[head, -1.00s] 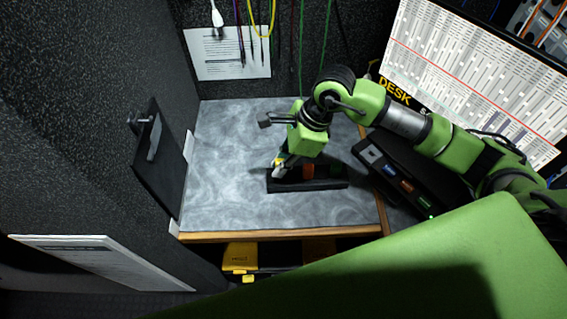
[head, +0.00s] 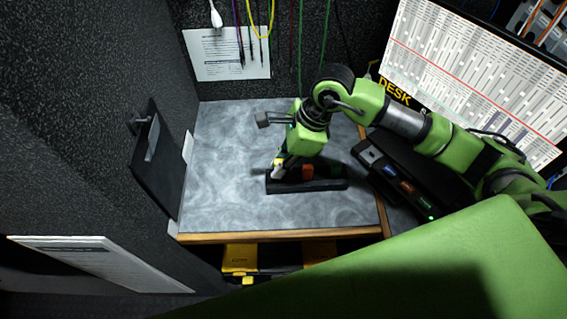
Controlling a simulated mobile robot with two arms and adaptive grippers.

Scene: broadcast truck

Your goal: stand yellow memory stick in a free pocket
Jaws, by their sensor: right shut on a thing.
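A black pocket block (head: 312,185) lies on the grey desktop. An orange-red stick (head: 308,171) stands in its middle part, and a dark green one (head: 334,171) shows faintly toward its right end. My right gripper (head: 279,170) is over the block's left end, pointing down. It is shut on the yellow memory stick (head: 278,162), of which only a small yellow part shows between the fingers. The stick's lower end is hidden, so I cannot tell how deep it sits in a pocket. My left gripper is not in view.
A dark device (head: 400,180) with blue, orange and green parts stands right of the desktop (head: 225,190). Cables hang at the back wall over a paper sheet (head: 228,55). The desktop's left part is clear. Yellow cases (head: 240,258) sit below the wooden edge.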

